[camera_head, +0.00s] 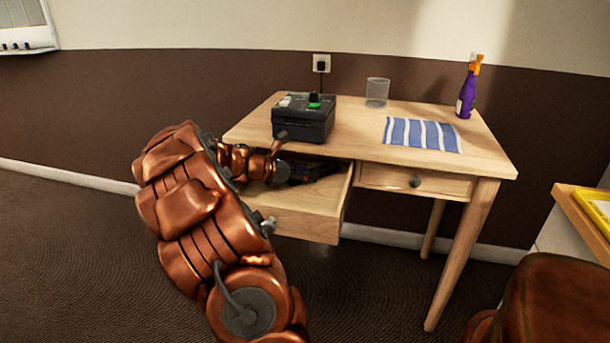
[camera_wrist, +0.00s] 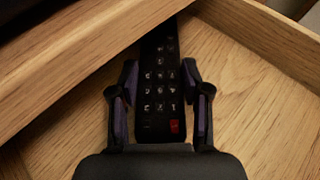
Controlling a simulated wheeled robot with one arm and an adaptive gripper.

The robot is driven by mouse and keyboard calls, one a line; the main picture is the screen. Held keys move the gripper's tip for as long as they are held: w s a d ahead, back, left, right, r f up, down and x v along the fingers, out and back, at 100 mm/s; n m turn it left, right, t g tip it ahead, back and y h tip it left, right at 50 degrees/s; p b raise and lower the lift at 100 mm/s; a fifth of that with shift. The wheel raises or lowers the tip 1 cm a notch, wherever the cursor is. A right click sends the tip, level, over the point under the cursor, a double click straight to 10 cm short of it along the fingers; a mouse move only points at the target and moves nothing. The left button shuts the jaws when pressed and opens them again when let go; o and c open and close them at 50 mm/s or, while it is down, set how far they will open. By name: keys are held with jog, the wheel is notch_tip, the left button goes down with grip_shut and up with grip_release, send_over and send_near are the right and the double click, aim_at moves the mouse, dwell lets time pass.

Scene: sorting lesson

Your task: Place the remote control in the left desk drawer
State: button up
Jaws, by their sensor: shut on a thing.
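The remote control (camera_wrist: 160,85) is black with pale keys and one red key. In the wrist view it lies between the two fingers of my gripper (camera_wrist: 160,90), which is shut on it. Its far end passes under the desk's front edge. The left desk drawer (camera_head: 306,212) is pulled open, and its wooden floor shows below the remote in the wrist view (camera_wrist: 255,120). In the head view my gripper (camera_head: 305,173) is inside the open drawer, and the remote cannot be made out clearly there. I cannot tell whether the remote touches the drawer floor.
The desk (camera_head: 350,135) bears a black box (camera_head: 303,122) with a green part, a clear cup (camera_head: 377,93), a striped cloth (camera_head: 422,134) and a purple spray bottle (camera_head: 467,92). The right drawer (camera_head: 415,181) is shut. A yellow tray (camera_head: 590,208) is at the right edge.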

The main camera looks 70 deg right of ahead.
jog(key=o, duration=1.2)
jog(key=shift+w+a+r, duration=0.2)
jog(key=shift+r, duration=0.05)
jog(key=p+v, duration=0.4)
jog(key=v, duration=0.7)
jog(key=shift+w+a, duration=0.1)
jog(key=shift+a, duration=0.15)
